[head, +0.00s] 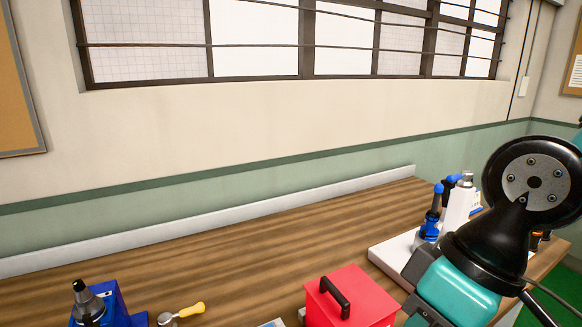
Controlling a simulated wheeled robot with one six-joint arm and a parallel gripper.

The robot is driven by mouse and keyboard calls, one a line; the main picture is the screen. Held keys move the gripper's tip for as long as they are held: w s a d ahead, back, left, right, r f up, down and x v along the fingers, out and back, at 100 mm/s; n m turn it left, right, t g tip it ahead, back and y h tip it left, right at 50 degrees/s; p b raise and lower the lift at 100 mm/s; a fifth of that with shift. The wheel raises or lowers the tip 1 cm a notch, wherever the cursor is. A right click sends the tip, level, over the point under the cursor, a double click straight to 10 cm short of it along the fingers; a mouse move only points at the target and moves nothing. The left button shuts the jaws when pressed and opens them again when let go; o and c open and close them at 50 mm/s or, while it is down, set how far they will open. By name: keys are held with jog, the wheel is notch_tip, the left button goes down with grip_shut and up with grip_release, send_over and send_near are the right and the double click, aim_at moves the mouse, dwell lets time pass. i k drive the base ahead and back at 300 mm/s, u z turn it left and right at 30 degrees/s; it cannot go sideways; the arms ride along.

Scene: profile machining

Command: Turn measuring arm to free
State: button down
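I cannot make out a measuring arm in the head view. My own arm, black and teal, fills the right side and reaches down to the lower edge. Dark grey parts at its lower end look like my gripper (424,290), to the right of the red box. Its fingertips are hidden or cut off, so I cannot see whether it is open or holds anything.
A wooden bench (240,265) runs along the wall. On it are a blue holder (122,310) with a dark tool, a yellow-handled tool (190,310), a red box (350,298) and a white board (392,250) with blue-topped tools (434,212). The bench's middle is clear.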

aim_at(464, 178)
jog(key=z, duration=1.2)
jog(key=k, duration=0.6)
jog(key=z, duration=0.6)
jog(key=i, duration=0.5)
jog(key=u, duration=0.5)
jog(key=i, duration=0.7)
jog(key=u, duration=0.7)
